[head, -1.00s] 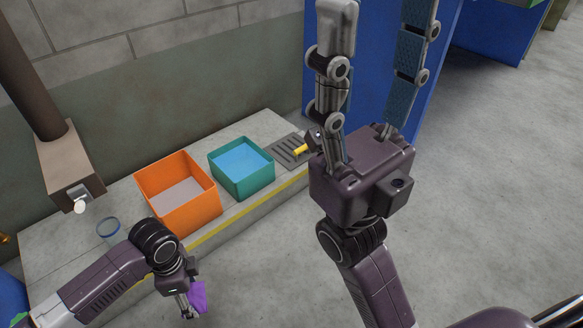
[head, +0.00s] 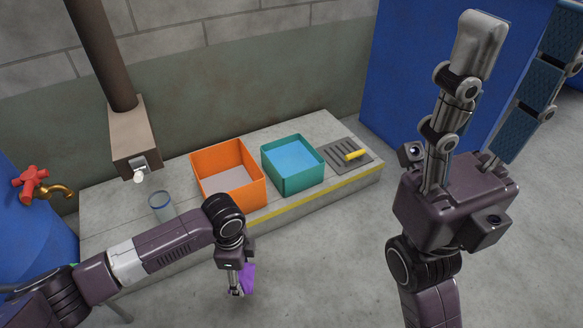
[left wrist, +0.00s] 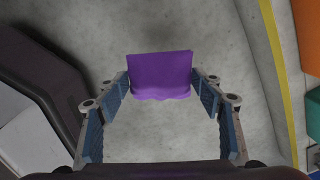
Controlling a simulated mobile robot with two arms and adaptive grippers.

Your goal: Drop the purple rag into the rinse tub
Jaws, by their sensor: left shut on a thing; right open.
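My left gripper (head: 237,289) is shut on the purple rag (head: 248,277), which hangs in front of the concrete ledge, below its edge. In the left wrist view the rag (left wrist: 160,73) is spread between the two fingers, over bare grey floor. A teal square tub (head: 290,184) with blue water in it stands on the ledge, up and to the right of the rag. An orange square tub (head: 238,197) with a greyish inside stands just left of it. My right gripper (head: 522,45) is open and empty, raised at the right, its fingers far apart.
The ledge (head: 110,212) has a yellow stripe along its front edge. A clear glass (head: 162,207) stands left of the orange tub. A brown pipe with a box (head: 132,135) and red tap (head: 31,184) are at left.

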